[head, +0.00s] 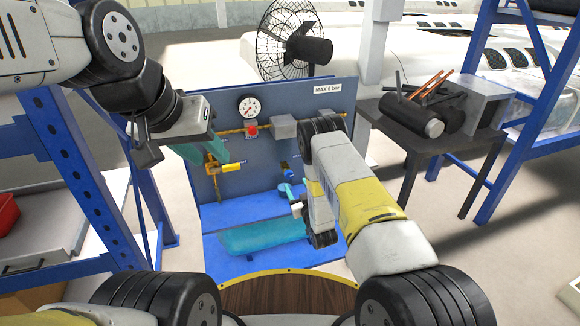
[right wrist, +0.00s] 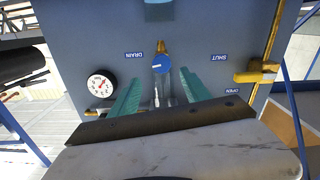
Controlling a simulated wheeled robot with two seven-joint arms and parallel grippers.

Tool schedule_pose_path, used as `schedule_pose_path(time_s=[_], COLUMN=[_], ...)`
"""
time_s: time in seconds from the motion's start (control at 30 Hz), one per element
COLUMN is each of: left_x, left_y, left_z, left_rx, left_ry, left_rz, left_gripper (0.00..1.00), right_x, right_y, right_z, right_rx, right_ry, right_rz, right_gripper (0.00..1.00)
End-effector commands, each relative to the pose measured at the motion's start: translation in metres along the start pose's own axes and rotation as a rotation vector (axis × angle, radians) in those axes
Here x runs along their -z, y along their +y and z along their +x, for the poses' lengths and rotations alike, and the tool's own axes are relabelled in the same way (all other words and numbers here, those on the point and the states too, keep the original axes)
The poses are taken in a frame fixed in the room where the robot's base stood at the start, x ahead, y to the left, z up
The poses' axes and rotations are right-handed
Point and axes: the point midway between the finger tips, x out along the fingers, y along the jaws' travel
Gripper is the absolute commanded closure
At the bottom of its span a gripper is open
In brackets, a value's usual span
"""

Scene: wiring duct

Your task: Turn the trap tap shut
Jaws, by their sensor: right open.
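A small blue-handled tap (right wrist: 160,64) on a brass fitting stands by the label DRAIN in the right wrist view; I take it for the trap tap. It also shows in the head view (head: 287,171). My right gripper (right wrist: 158,92) is open, with its teal fingers on either side of the tap's line and apart from the handle. My left gripper (head: 206,152) appears open, its teal fingers close to the panel's left side, just above the yellow lever valve (head: 231,167). This valve also shows in the right wrist view (right wrist: 255,77), near the labels SHUT and OPEN.
The blue panel (head: 235,104) carries a pressure gauge (head: 249,107), a red knob (head: 252,131) and grey blocks (head: 285,127). A fan (head: 290,44) stands behind it. A dark table (head: 400,122) is at the right, and blue shelving (head: 60,150) at the left.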

Motion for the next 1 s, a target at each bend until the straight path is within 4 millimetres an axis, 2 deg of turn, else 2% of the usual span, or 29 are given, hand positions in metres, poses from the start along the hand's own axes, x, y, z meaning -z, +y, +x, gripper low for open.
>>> schedule_pose_path(time_s=[0.17,0.4,0.6,0.97,1.0], left_x=[0.000,0.000,0.000,0.000,0.000], left_y=[0.000,0.000,0.000,0.000,0.000], left_z=[0.000,0.000,0.000,0.000,0.000], left_rx=[0.000,0.000,0.000,0.000,0.000], left_ry=[0.000,0.000,0.000,0.000,0.000], left_rz=[0.000,0.000,0.000,0.000,0.000], left_gripper=[0.64,0.64,0.64,0.64,0.64], right_x=[-0.005,-0.003,-0.003,-0.004,-0.004], right_y=[-0.004,-0.004,-0.004,-0.004,-0.004], right_z=[0.005,0.043,0.068,0.074,0.074], right_rx=[0.007,0.007,0.006,0.006,0.006], right_ry=[0.016,0.016,0.014,0.012,0.012], right_rz=[-0.004,-0.004,-0.004,-0.003,-0.003], right_gripper=[0.45,0.45,0.45,0.45,0.50])
